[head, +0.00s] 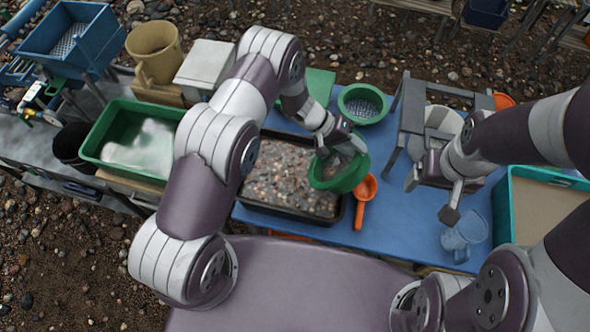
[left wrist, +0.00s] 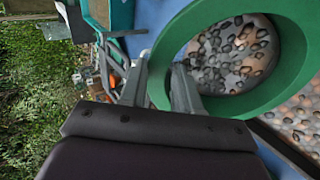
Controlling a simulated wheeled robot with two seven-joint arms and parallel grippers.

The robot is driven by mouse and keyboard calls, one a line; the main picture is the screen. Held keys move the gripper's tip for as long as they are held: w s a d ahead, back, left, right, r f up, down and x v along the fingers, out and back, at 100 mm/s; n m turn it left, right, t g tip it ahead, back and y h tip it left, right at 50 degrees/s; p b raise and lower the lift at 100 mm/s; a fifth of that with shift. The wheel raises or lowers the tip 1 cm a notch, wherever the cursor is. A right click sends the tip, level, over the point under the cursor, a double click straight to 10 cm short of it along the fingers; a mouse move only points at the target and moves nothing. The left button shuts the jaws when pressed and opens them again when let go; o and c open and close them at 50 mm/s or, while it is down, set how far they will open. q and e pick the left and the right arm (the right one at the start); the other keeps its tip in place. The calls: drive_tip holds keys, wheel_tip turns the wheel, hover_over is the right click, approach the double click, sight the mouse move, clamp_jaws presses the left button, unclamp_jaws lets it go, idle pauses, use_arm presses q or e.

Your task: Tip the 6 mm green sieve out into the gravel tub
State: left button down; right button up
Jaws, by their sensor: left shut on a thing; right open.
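A green sieve (head: 341,181) is held by its rim in my left gripper (head: 326,150), over the right end of the black gravel tub (head: 262,209). In the left wrist view the sieve (left wrist: 281,104) shows as a thick green ring with dark and pale stones inside it. Its rim is between the fingers of my left gripper (left wrist: 162,82). The sieve looks somewhat tilted in the head view; I cannot read its mesh size. The tub holds mixed gravel (head: 284,180). My right gripper (head: 431,197) is open and empty above the right of the table.
Another green sieve (head: 362,104) rests at the back of the blue table (head: 390,226). An orange scoop (head: 364,193) lies right of the tub. A clear blue jug (head: 462,236), a grey stand (head: 407,112) and a teal-rimmed tray (head: 505,215) are on the right. A green basin (head: 92,137) stands left.

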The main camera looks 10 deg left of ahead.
use_arm(q)
drive_tip(key=a+f+h+b, duration=0.3)
drive_tip(key=a+f+b, duration=0.1)
drive_tip(key=b, duration=0.3)
drive_tip(key=shift+w+a+f, duration=0.15)
drive_tip(key=shift+w+f, duration=0.1)
drive_tip(key=shift+w, duration=0.15)
